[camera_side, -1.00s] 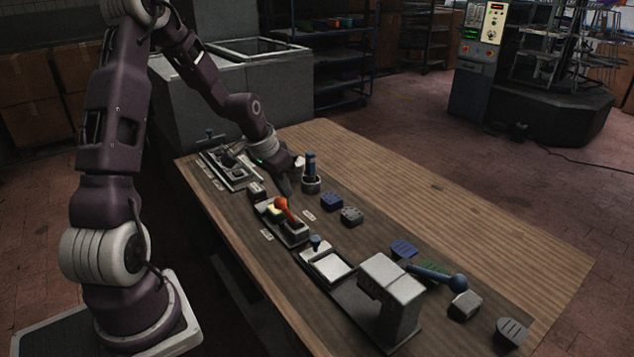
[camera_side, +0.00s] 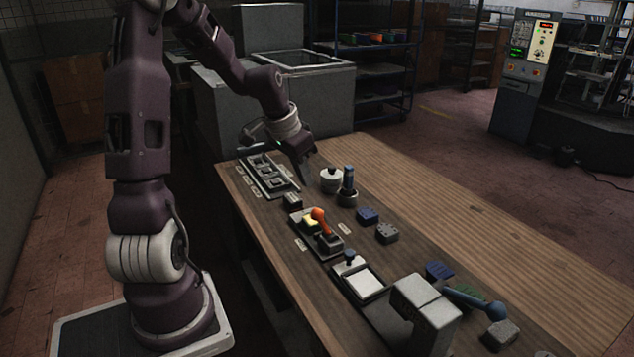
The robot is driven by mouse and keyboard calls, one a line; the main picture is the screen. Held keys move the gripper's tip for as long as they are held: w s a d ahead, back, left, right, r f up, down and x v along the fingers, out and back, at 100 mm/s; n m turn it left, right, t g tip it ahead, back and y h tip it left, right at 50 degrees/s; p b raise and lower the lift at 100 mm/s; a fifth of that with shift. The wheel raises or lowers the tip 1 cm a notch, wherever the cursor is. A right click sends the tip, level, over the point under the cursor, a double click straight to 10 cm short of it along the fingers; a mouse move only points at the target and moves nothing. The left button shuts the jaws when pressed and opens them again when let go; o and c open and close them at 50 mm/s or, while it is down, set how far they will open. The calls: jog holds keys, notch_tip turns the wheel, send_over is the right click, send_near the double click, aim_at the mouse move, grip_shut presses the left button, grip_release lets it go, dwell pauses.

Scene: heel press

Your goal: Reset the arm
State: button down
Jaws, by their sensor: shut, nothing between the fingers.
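My gripper (camera_side: 304,180) points down over the far left part of the workbench (camera_side: 455,215). Its fingers are shut with nothing visible between them. It is apart from the white lidded pot (camera_side: 331,181), which stands just to its right. Whether the fingertips clear the bench by much is hard to tell.
A blue-handled tool (camera_side: 348,178) stands in a holder beside the pot. The bench's right side is bare.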

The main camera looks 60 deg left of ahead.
jog(key=shift+s+r, duration=0.2)
jog(key=shift+s, duration=0.05)
jog(key=s+d+r+m, duration=0.1)
jog(key=s+d+r, duration=0.35)
jog(key=d, duration=0.45)
jog(key=s+d+r+m, duration=0.1)
jog(key=s+d+r, duration=0.35)
jog(key=d, duration=0.55)
jog(key=s+d, duration=0.2)
jog(key=s, duration=0.2)
jog(key=s+d+r+t, duration=0.1)
jog(key=s+d, duration=0.1)
jog(key=s, duration=0.3)
jog(key=shift+d+r+t+h, duration=0.15)
jog(key=shift+d+t+h, duration=0.15)
jog(key=shift+h, duration=0.1)
